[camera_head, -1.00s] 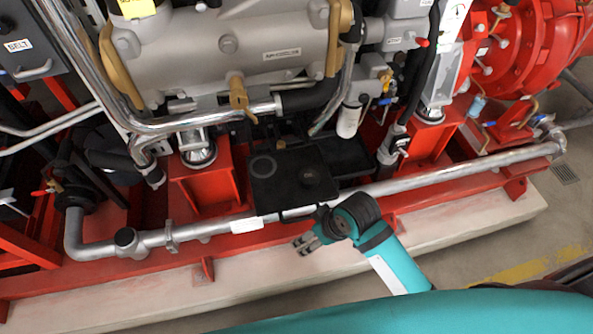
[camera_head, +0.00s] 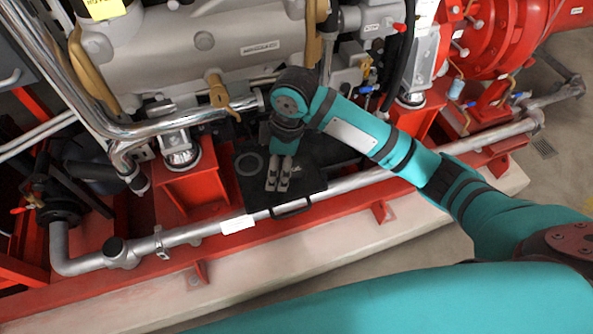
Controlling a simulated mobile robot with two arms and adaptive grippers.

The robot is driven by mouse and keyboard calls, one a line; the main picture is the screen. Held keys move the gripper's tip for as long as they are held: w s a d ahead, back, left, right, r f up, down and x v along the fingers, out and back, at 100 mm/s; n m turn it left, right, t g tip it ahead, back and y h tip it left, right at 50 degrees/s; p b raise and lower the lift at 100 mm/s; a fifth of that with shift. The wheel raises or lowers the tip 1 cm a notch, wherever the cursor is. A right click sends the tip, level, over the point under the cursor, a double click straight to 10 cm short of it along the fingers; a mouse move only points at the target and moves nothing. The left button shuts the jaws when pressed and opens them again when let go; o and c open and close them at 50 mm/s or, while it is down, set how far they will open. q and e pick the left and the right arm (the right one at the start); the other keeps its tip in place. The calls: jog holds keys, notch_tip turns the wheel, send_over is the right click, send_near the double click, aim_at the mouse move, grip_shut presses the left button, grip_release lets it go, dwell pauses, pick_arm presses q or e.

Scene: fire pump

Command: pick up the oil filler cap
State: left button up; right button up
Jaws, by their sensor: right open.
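A black tray (camera_head: 312,187) with a handle at its front sits on the red frame, below the grey engine. My left gripper is out of view.
A silver pipe (camera_head: 360,181) runs along the front of the red frame, just before the tray. A brass lever (camera_head: 220,97) and a chrome pipe (camera_head: 190,118) stand close behind and left of my gripper. The pale plinth (camera_head: 330,244) in front is clear.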

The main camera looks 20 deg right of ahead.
jog(key=w+d+r+n+h, duration=0.2)
jog(key=w+d+r, duration=0.25)
jog(key=r, duration=0.25)
send_over(296, 169)
jog(key=shift+g, duration=0.4)
notch_tip(296, 169, down, 12)
jog(key=shift+a+r, duration=0.1)
jog(key=shift+a, duration=0.05)
jog(key=shift+d+f+b, duration=0.2)
jog(key=shift+f+b, duration=0.1)
jog(key=shift+f, duration=2.4)
jog(key=c, duration=1.3)
